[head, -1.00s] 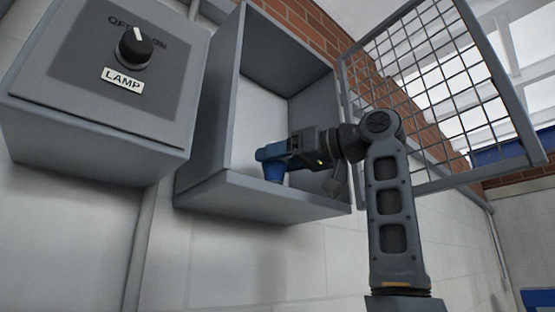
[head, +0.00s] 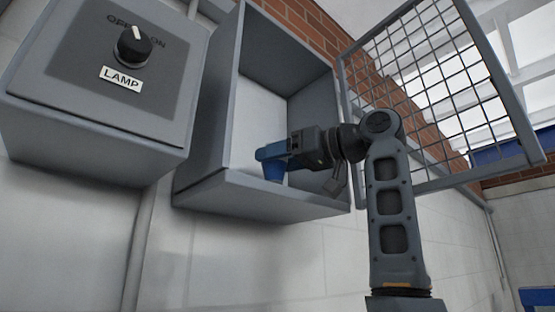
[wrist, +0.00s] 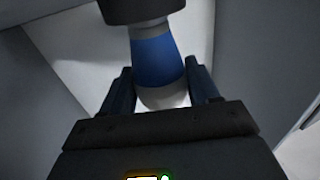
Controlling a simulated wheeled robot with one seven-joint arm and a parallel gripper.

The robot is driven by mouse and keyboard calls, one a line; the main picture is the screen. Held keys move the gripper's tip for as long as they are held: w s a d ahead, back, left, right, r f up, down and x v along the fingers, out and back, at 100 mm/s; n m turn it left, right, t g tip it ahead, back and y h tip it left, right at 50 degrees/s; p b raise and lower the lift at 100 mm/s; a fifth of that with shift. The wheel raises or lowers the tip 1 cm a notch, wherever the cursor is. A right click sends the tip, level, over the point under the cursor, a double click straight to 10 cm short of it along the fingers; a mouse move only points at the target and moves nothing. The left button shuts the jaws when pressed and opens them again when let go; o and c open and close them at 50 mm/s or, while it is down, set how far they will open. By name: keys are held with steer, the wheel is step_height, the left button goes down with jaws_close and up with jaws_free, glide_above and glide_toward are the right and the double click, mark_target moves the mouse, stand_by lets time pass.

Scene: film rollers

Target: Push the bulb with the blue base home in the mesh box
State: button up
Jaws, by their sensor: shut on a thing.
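The bulb with the blue base (wrist: 155,62) shows in the wrist view between the two fingers, its pale rounded glass (wrist: 163,97) nearest the gripper's body. Its grey neck meets a dark round socket (wrist: 145,8) at the top of that view. I cannot tell how deep it sits. My gripper (head: 268,152) is shut on the bulb and reaches inside the open grey mesh box (head: 213,120). In the head view blue shows at and below the fingertips; the box's front lip hides the socket there.
The mesh door (head: 430,75) stands open to the right of the box, behind my arm. A small grey padlock-like piece (head: 336,183) hangs at the box's right edge. A lamp switch box (head: 75,125) is on the wall at the left.

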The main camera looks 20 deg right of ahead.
steer(key=shift+f+b, duration=0.4)
steer(key=shift+f, duration=0.4)
stand_by(0.7)
steer(key=o, duration=0.9)
steer(key=shift+w, duration=0.15)
steer(key=shift+c, duration=0.2)
steer(key=o, duration=0.5)
steer(key=shift+r, duration=0.2)
steer(key=shift+r, duration=0.15)
steer(key=shift+r+p, duration=1.1)
steer(key=shift+r, duration=2.3)
